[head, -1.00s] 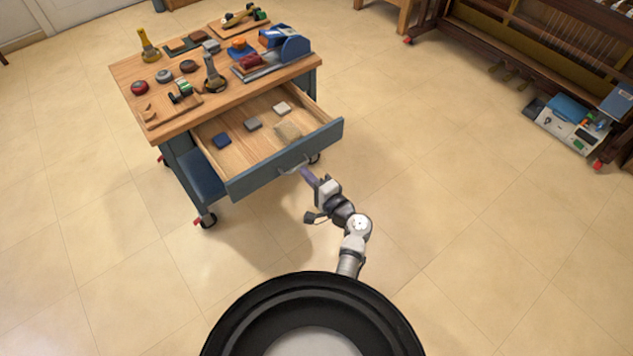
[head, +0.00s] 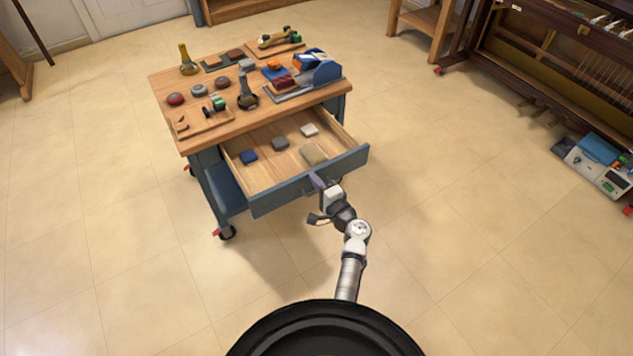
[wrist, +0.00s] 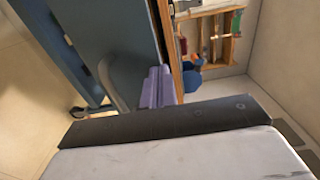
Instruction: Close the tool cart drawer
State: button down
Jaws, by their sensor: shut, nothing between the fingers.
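The tool cart (head: 215,190) stands ahead of me with its wooden top loaded with tools. Its drawer (head: 310,183) is pulled out toward me, with a blue-grey front and several small blocks on its wooden floor. My gripper (head: 317,181) is shut and empty, with its purple fingers at the middle of the drawer front. In the wrist view the purple fingers (wrist: 156,88) are beside the drawer's curved handle (wrist: 110,88), close to the blue-grey front (wrist: 122,35). I cannot tell whether they touch it.
Sanders, brushes and a blue tool lie on the cart top (head: 235,120). An opened piano (head: 570,65) is at the right, with a blue and white case (head: 597,160) on the floor.

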jog(key=b, duration=1.3)
send_over(283, 152)
jog(key=s, duration=0.1)
jog(key=shift+s+d+f, duration=0.1)
jog(key=shift+d+f, duration=0.05)
jog(key=shift+d, duration=0.2)
jog(key=shift+b+x, duration=0.3)
jog(key=shift+x, duration=0.6)
jog(key=shift+s+d, duration=0.1)
jog(key=shift+d, duration=0.05)
